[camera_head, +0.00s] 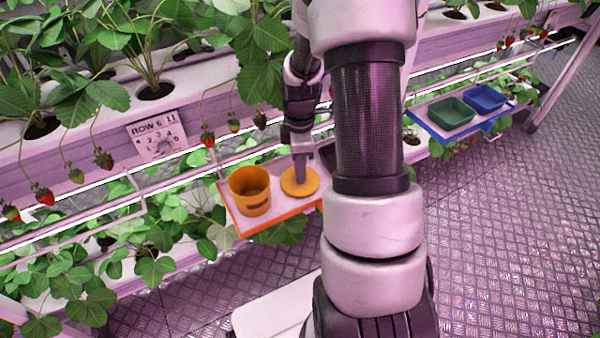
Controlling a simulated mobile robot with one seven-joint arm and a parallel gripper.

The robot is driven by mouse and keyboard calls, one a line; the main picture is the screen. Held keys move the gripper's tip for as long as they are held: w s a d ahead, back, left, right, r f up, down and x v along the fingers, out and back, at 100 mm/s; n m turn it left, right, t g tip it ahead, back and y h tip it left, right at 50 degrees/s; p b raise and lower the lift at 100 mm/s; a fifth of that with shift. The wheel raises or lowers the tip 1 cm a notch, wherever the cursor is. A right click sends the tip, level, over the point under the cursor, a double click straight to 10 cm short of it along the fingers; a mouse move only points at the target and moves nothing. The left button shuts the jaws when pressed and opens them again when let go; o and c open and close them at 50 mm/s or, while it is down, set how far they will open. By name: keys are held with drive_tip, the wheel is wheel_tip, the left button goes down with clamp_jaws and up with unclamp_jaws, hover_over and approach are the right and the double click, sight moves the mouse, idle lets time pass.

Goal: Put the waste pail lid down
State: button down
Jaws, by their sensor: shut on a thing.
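The waste pail lid (300,183) is a flat, round, yellow-orange disc. It is at or just above the orange-edged shelf (272,229), to the right of the pail; I cannot tell whether it touches the surface. My gripper (301,176) points down over the lid and is shut on it near its middle. The waste pail (251,191) is orange, upright and open at the top, on the left part of the same shelf. My arm hides the shelf's right end.
A dark object (327,153) is partly hidden behind my arm. A blue-edged shelf (466,133) at the right holds a green bin (452,113) and a blue bin (485,98). Strawberry plants and a row sign (157,138) line the rack. The floor (505,240) at right is clear.

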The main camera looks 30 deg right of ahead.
drive_tip(key=shift+f, duration=0.55)
drive_tip(key=shift+f, duration=0.2)
drive_tip(key=c, duration=1.6)
unclamp_jaws()
drive_tip(key=shift+c, duration=0.2)
wheel_tip(320, 180, up, 12)
drive_tip(key=p, duration=0.2)
drive_tip(key=shift+r, duration=0.2)
drive_tip(key=shift+w, duration=0.1)
